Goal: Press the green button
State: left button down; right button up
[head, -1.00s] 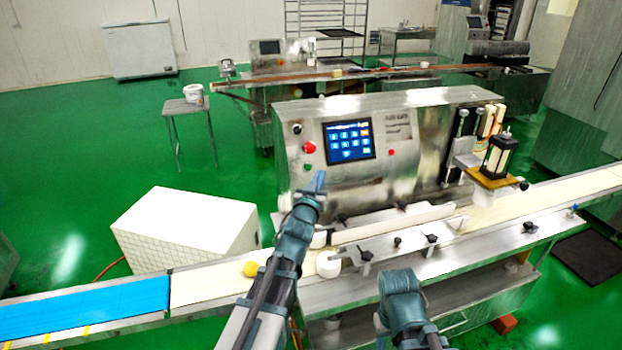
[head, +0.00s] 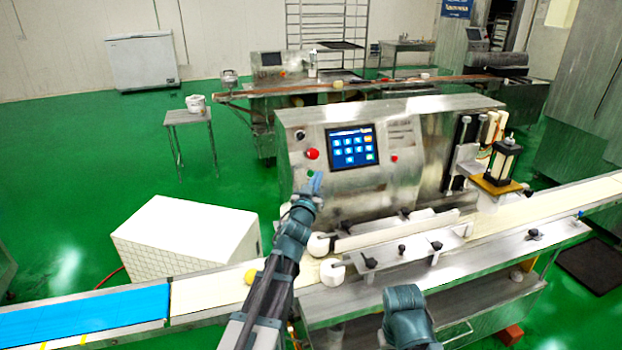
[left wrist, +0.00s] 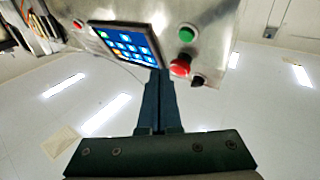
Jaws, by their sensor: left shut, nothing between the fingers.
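The green button (head: 310,174) sits on the left of the machine's steel front panel, below the red button (head: 312,154). In the left wrist view, which looks upside down, the green button (left wrist: 187,34) is above the red button (left wrist: 180,67). My left gripper (head: 318,180) is shut and empty, its blue fingertips very close to the green button in the head view. In the left wrist view my left gripper (left wrist: 159,76) points up, with its tips beside the screen. Contact cannot be told. Of my right arm, only a link shows.
The touch screen (head: 351,147) is right of the buttons, and a black knob (head: 300,135) is above them. A conveyor (head: 205,288) with a yellow ball (head: 251,276) runs below my left arm. A white box (head: 185,235) stands on the floor at left.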

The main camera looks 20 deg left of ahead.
aim_at(311, 173)
pick_arm(q)
jog(key=shift+w+a+f+b, duration=0.35)
jog(key=shift+w+a+f, duration=0.2)
jog(key=shift+w, duration=0.25)
jog(key=shift+w+a+f+b, duration=0.35)
jog(key=shift+w+a+f, duration=0.15)
jog(key=shift+w, duration=0.3)
jog(key=shift+w+a, duration=0.1)
jog(key=shift+w, duration=0.05)
dwell(0.9)
jog(key=shift+w+a+f, duration=0.1)
jog(key=shift+w, duration=0.1)
